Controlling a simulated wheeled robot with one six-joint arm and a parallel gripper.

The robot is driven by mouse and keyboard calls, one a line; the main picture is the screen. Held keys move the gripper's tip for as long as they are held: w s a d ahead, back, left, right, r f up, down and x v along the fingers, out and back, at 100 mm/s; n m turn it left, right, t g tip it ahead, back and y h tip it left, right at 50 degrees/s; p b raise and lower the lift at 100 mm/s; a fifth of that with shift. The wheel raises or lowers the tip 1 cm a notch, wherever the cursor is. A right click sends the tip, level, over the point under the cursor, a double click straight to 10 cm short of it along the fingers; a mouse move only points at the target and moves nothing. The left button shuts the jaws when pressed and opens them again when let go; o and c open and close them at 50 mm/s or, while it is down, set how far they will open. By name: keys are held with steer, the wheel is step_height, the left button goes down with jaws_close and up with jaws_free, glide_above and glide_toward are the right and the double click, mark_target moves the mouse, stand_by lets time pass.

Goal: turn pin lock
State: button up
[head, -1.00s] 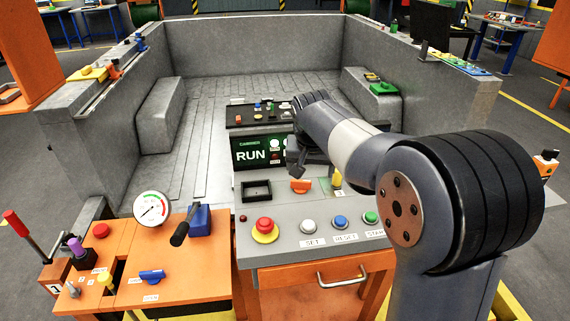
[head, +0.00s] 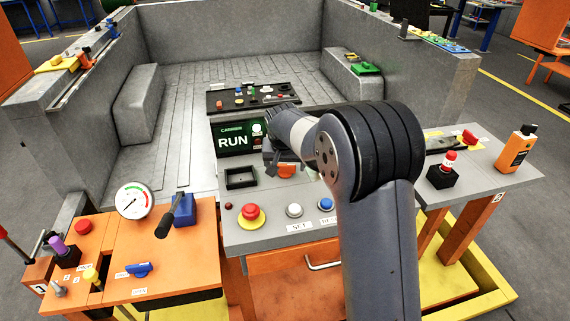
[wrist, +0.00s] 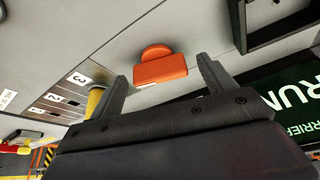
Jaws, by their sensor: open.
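An orange turn knob (head: 287,170) stands on the grey control panel (head: 268,214), partly covered by my arm in the head view. In the wrist view the orange knob (wrist: 160,70) lies ahead between the tips of my open gripper (wrist: 162,68), with clear space on both sides. The jaws hold nothing. In the head view my gripper (head: 280,157) is just behind the knob, its tips largely hidden. No readable label tells whether this knob is the pin lock.
A yellow lever (wrist: 96,100) beside slots marked 1 to 3 stands close to one finger. A black square tray (head: 241,178) and a green RUN display (head: 234,138) are near. A red button (head: 251,214) and a white button (head: 294,210) sit in front.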

steer(key=c, duration=1)
steer(key=shift+n, duration=0.3)
steer(key=shift+d+n+y+p, duration=0.1)
steer(key=shift+n+y+p, duration=0.5)
steer(key=shift+n, duration=0.8)
steer(key=o, duration=1)
